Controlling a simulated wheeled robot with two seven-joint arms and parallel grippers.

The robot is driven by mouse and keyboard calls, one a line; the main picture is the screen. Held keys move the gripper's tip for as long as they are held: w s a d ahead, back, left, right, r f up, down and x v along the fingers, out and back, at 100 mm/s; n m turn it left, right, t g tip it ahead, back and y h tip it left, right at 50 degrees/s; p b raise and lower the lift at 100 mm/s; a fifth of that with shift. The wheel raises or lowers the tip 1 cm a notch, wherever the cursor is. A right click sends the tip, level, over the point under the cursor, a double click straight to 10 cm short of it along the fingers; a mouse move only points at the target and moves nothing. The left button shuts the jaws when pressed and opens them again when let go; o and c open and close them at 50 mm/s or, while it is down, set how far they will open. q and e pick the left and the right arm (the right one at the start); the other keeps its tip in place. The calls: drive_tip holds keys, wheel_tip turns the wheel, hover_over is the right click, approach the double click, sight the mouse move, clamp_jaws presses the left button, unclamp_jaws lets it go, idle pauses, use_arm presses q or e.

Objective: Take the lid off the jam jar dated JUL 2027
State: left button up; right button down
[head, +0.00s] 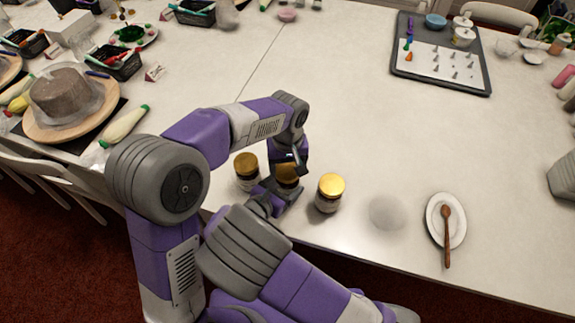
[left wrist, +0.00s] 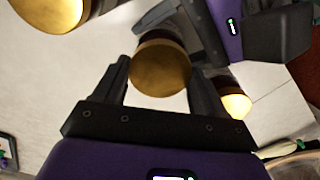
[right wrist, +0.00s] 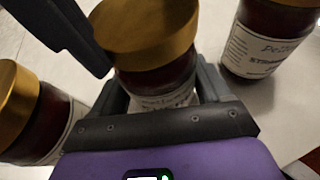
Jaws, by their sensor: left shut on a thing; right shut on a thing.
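Several jam jars with gold lids stand near the table's front edge. The middle jar (head: 287,178) is between my two grippers. My left gripper (head: 290,160) is shut on its gold lid (left wrist: 160,68) from above. My right gripper (head: 283,193) is shut around the jar's dark body (right wrist: 165,80), below the lid. A left jar (head: 247,172) and a right jar (head: 329,193) stand beside it, apart from my grippers. The held jar's white label (right wrist: 165,101) is partly covered, and I cannot read any date. Lid and jar appear together.
A white plate (head: 433,214) with a wooden spoon (head: 447,235) lies to the right. A dark tray (head: 483,80) of piping tips is at the back right. A turntable with a cake (head: 66,95) stands at the left. The middle of the table is clear.

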sight(285, 173)
use_arm(q)
drive_tip(key=shift+r, duration=0.15)
drive_tip(key=shift+r, duration=0.95)
drive_tip(key=shift+r, duration=2)
use_arm(e)
unclamp_jaws()
use_arm(q)
drive_tip(key=shift+r+p, duration=1.85)
drive_tip(key=shift+p, duration=0.05)
use_arm(e)
drive_tip(key=shift+r, duration=5)
